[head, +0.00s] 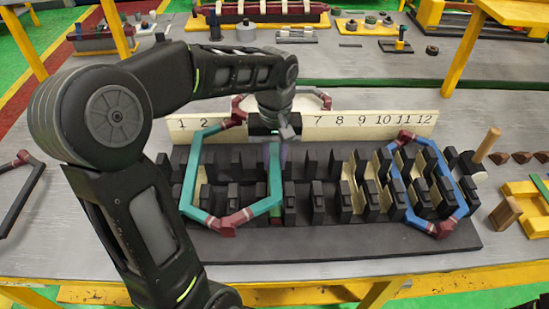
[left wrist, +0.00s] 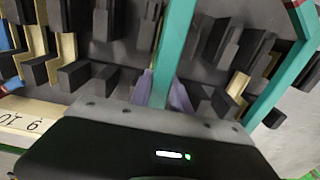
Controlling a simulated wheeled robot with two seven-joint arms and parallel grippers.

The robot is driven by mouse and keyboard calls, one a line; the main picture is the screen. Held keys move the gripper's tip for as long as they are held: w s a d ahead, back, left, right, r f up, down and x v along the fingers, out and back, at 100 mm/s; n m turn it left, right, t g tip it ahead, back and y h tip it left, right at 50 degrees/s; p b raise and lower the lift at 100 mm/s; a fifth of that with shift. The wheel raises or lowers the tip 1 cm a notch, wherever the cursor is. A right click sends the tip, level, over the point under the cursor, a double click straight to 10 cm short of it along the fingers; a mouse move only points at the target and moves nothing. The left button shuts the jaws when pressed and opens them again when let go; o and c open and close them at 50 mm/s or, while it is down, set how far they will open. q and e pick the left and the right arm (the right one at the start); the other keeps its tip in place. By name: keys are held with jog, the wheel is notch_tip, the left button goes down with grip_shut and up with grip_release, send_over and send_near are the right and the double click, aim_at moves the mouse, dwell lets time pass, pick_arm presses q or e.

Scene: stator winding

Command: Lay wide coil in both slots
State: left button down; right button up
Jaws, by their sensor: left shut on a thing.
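The wide teal coil (head: 190,170) with maroon ends lies over the left half of the black slotted stator block (head: 300,262). Its left side runs near numbers 1 and 2, its right side near 5 and 6. My left gripper (head: 277,145) is shut on the right side near the back. In the left wrist view, the purple fingertips (left wrist: 165,92) flank the teal bar (left wrist: 177,45), and the coil's other side (left wrist: 285,85) crosses at right. I cannot tell how deep either side sits in its slot. My right gripper is not in view.
A blue coil (head: 462,185) with maroon ends sits at the block's right. The cream number board (head: 370,122) stands behind the block. A dark coil (head: 22,195) lies at far left. A mallet (head: 487,146), wooden block (head: 505,213) and yellow tray (head: 527,205) are at right.

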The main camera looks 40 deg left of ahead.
pick_arm(q)
jog(key=shift+f, duration=0.2)
jog(key=shift+f+b, duration=2.25)
jog(key=shift+f, duration=0.65)
jog(key=shift+s+d+f+b, duration=0.1)
jog(key=shift+s+f+b, duration=0.25)
jog(key=shift+f, duration=0.1)
jog(key=c, duration=1.5)
grip_release()
jog(key=o, duration=0.3)
jog(key=shift+w+f, duration=0.1)
jog(key=shift+w, duration=0.25)
jog(key=shift+o, duration=0.3)
jog(key=shift+s+r, duration=0.1)
jog(key=shift+r, duration=0.1)
jog(key=shift+r, duration=0.25)
